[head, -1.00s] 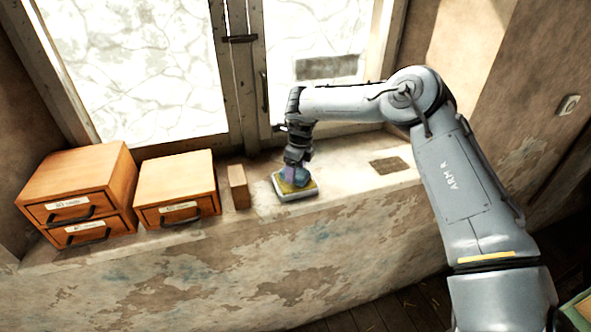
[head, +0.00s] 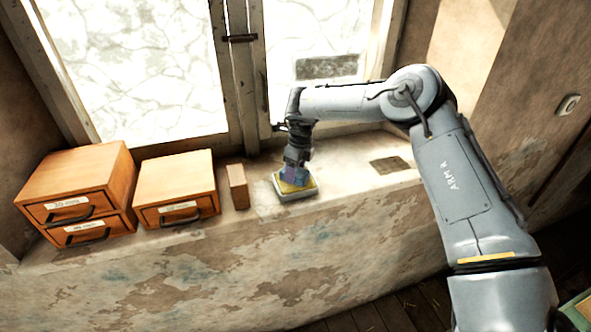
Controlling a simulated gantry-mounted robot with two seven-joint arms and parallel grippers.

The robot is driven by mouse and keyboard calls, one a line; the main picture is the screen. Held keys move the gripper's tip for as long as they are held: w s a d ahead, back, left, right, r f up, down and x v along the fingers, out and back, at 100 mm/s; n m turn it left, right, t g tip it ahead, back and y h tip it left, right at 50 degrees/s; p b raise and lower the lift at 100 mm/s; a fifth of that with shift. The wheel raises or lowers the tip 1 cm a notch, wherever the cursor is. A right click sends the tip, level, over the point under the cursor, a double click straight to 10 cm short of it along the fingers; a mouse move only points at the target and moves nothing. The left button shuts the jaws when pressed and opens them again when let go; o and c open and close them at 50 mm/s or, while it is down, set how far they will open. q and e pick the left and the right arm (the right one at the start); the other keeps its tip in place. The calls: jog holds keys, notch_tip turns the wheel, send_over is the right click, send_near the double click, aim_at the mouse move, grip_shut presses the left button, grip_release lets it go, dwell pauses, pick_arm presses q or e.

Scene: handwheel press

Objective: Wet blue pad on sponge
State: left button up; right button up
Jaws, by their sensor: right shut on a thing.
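A yellow sponge (head: 309,186) lies in a shallow pale tray (head: 298,196) on the window sill. My right gripper (head: 296,170) points down over it and is shut on the blue pad (head: 290,177). The pad is at the sponge's top face and seems to touch it. The gripper's fingers hide part of the pad and the back of the sponge. My left gripper is not in view.
A small wooden block (head: 238,187) stands left of the tray. Wooden drawer boxes (head: 176,190) (head: 78,195) stand further left. A dark flat patch (head: 390,165) lies on the sill at right. The window (head: 145,70) rises behind.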

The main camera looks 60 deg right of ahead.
dwell(0.3)
jog(key=shift+r+p, duration=2.15)
jog(key=shift+r, duration=1.35)
